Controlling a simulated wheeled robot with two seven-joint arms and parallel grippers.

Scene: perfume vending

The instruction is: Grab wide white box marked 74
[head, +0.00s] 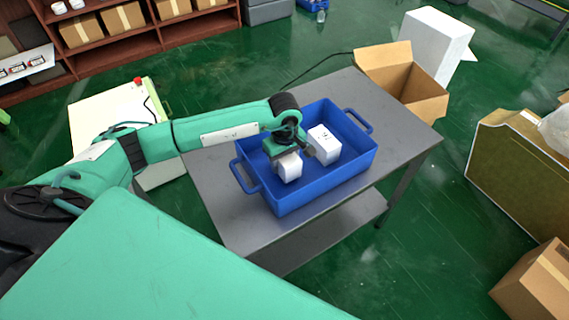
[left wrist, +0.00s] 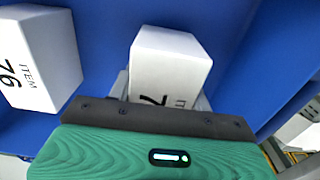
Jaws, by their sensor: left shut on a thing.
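My left gripper (head: 286,157) is over the blue tray (head: 300,200) and shut on a white box (head: 289,170). In the left wrist view this box (left wrist: 170,58) sits between the fingers. Part of "ITEM" and a "7" show on it, but the rest of its mark is hidden behind the gripper. A second white box (head: 324,143) stands in the tray, apart from the gripper. In the left wrist view this other box (left wrist: 38,60) reads "ITEM 76". I cannot tell whether the held box touches the tray floor. My right gripper is not in view.
The tray stands on a grey table (head: 215,175) with a lower shelf. An open cardboard box (head: 425,98) is just beyond the table's far right end, near a white block (head: 432,45). Brown shelves (head: 85,35) are at the back left. Bare tabletop shows left of the tray.

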